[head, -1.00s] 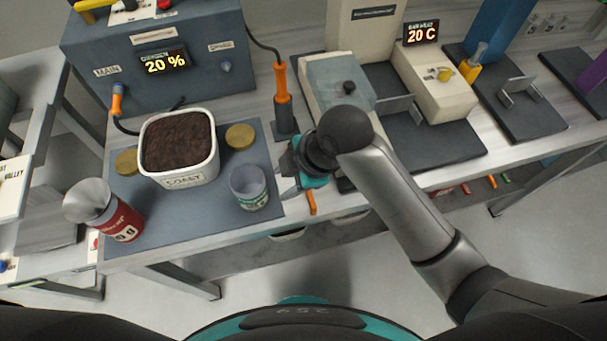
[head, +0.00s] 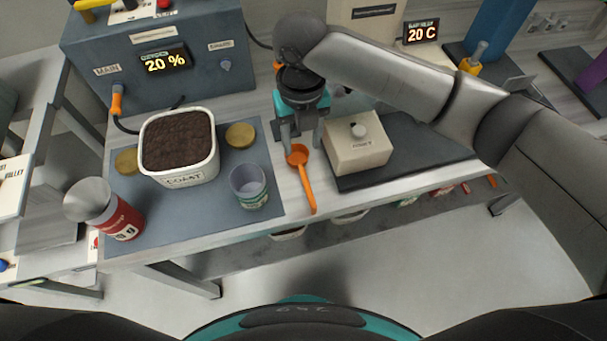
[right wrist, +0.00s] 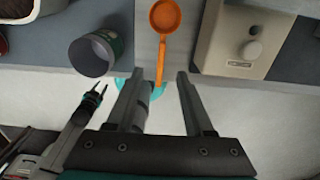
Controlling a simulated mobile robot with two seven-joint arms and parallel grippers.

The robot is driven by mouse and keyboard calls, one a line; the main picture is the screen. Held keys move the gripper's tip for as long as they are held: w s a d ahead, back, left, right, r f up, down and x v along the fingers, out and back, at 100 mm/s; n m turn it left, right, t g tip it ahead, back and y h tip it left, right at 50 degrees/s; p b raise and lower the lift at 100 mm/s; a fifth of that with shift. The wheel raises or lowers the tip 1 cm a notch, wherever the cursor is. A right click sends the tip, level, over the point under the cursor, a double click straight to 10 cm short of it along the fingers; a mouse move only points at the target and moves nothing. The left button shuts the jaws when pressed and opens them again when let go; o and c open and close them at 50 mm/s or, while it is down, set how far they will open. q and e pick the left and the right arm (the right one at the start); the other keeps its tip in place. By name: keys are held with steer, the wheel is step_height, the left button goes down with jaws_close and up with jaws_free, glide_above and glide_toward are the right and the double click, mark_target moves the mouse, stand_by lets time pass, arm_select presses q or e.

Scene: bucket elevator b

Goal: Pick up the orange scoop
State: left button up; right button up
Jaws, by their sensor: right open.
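The orange scoop (head: 302,177) lies on the light table top, its round bowl toward the back and its handle toward the front edge. My right gripper (head: 302,140) is open, with its fingers pointing down just behind the scoop's bowl in the head view. In the right wrist view the scoop (right wrist: 164,30) lies beyond the open fingers of my right gripper (right wrist: 158,85), roughly in line with the gap, and nothing is between them. In the right wrist view another gripper, my left one (right wrist: 97,93), shows at the left with its two tips apart.
A beige box (head: 357,152) stands close to the right of the scoop. A grey cup (head: 248,186) stands to its left on the blue-grey mat (head: 220,215), with a white tub of dark grounds (head: 180,180) and a red can (head: 118,222). The table front edge is near.

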steer(key=b, duration=0.1)
glide_above(303, 173)
steer(key=f, duration=0.7)
steer(key=shift+s+a+f, duration=0.1)
steer(key=shift+s+f, duration=0.1)
steer(key=shift+f, duration=0.05)
steer(key=shift+w+d+f+b, duration=0.1)
steer(key=shift+f+b, duration=0.15)
steer(key=shift+f, duration=1.1)
steer(key=shift+w+d+f+b, duration=0.1)
steer(key=shift+f+b, duration=0.15)
steer(key=shift+f, duration=1.1)
jaws_close()
